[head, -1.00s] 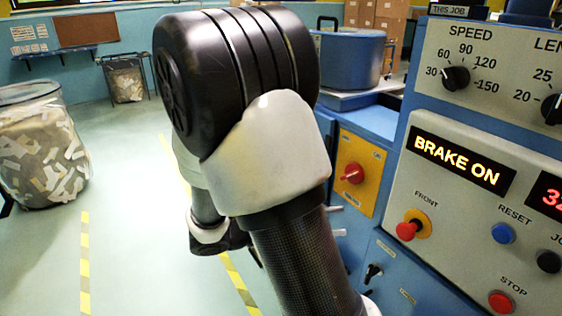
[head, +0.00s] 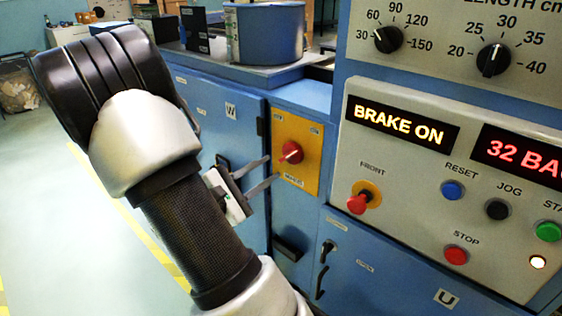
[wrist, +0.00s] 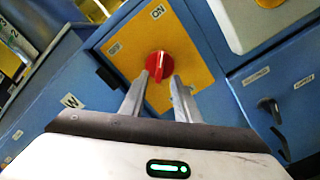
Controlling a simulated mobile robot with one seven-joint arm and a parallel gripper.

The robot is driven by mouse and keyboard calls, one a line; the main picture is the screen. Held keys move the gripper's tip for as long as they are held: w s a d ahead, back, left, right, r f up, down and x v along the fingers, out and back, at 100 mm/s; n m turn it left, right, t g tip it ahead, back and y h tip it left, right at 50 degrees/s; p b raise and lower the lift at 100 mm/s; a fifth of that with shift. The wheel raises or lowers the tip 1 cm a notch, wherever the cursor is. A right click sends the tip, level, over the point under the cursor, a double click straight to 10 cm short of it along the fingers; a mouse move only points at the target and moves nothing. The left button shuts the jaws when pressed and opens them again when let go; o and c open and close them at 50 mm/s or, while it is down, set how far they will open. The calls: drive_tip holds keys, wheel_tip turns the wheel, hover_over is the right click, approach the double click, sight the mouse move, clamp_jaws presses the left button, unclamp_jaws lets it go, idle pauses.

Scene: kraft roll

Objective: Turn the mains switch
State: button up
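The mains switch is a red rotary knob (head: 291,152) on a yellow plate (head: 304,132) with a MAINS label below it. In the wrist view the knob (wrist: 159,66) shows a raised ridge running roughly up the picture, with an ON label (wrist: 187,4) above right and a smaller label (wrist: 115,48) to the left. My gripper (head: 272,168) is open in front of the plate. In the wrist view its two fingertips (wrist: 160,77) lie to the lower left and lower right of the knob. I cannot tell whether they touch it.
A control panel (head: 420,170) with a BRAKE ON display, a red FRONT button (head: 359,201) and other buttons is right of the plate. A black handle (head: 326,251) is below. A blue pot-like drum (head: 264,33) stands behind. Floor at left is clear.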

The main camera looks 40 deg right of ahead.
sight(285, 158)
drive_tip(key=d, duration=0.6)
drive_tip(key=shift+w+d, duration=0.2)
drive_tip(key=shift+w, duration=0.15)
drive_tip(key=shift+c, duration=0.2)
clamp_jaws()
